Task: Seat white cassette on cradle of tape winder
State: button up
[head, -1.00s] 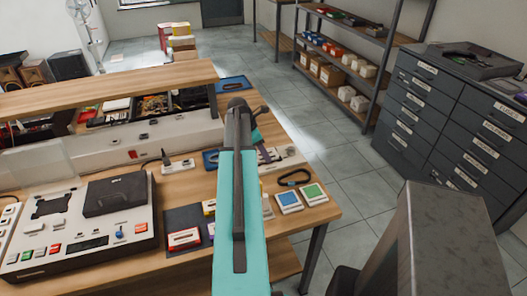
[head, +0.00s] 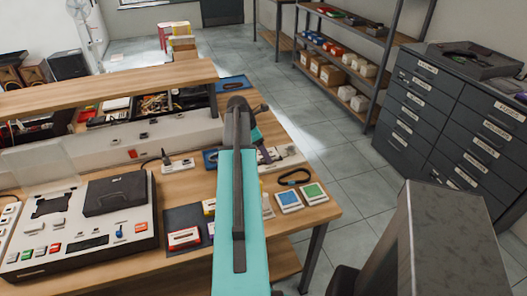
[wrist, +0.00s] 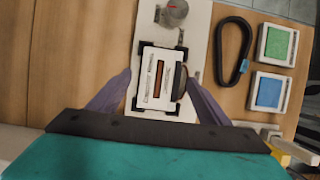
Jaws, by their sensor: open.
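In the wrist view the white cassette (wrist: 151,96), with a brown window, lies on the pale tape winder (wrist: 199,22) between the black corner brackets of the cradle (wrist: 146,46). It looks roughly lined up with them; I cannot tell whether it lies fully down. My gripper (wrist: 160,77) is open, its two purple fingers on either side of the cassette. A dark rounded part of the winder shows at the cassette's right edge. In the head view the winder (head: 291,159) is partly hidden by my arm, and my gripper (head: 265,155) is mostly hidden too.
A black belt loop (head: 293,177) and two white-framed boxes, blue (head: 288,200) and green (head: 313,193), lie right of the winder. A tape deck (head: 80,232) and a dark mat (head: 183,222) with cassettes are on the left. A raised shelf (head: 105,82) stands behind.

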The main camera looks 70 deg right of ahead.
jog(key=b+v, duration=0.2)
jog(key=v, duration=1.1)
jog(key=shift+r, duration=0.15)
jog(key=shift+w+r, duration=0.1)
jog(key=shift+r+p, duration=2.8)
jog(key=shift+r, duration=0.1)
